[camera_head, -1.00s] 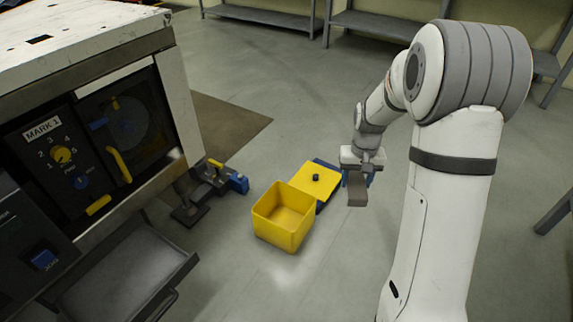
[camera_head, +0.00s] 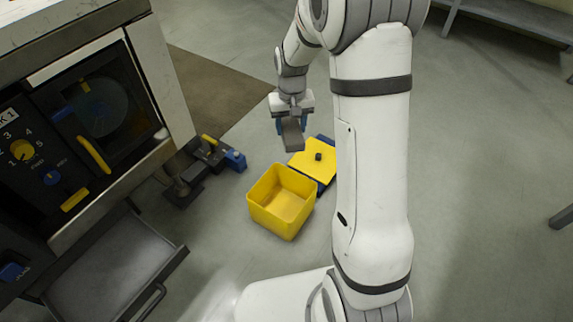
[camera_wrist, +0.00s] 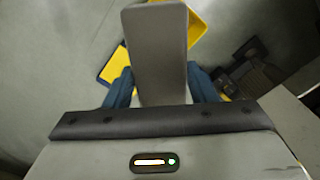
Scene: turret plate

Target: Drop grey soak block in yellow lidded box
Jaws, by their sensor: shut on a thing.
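My gripper (camera_head: 292,126) is shut on the grey soak block (camera_head: 292,136) and holds it in the air. In the head view the block hangs above and behind the yellow box, near the lid. The block (camera_wrist: 158,50) fills the middle of the wrist view, between the blue fingers, and hides part of the yellow behind it. The yellow box (camera_head: 268,214) stands open on the floor and looks empty.
A machine with a control panel (camera_head: 45,165) stands at the left, with an open grey drawer (camera_head: 110,265) low in front. A dark clamp-like device with a blue end (camera_head: 234,160) sits on the floor left of the box. Shelving (camera_head: 515,20) stands at the back right.

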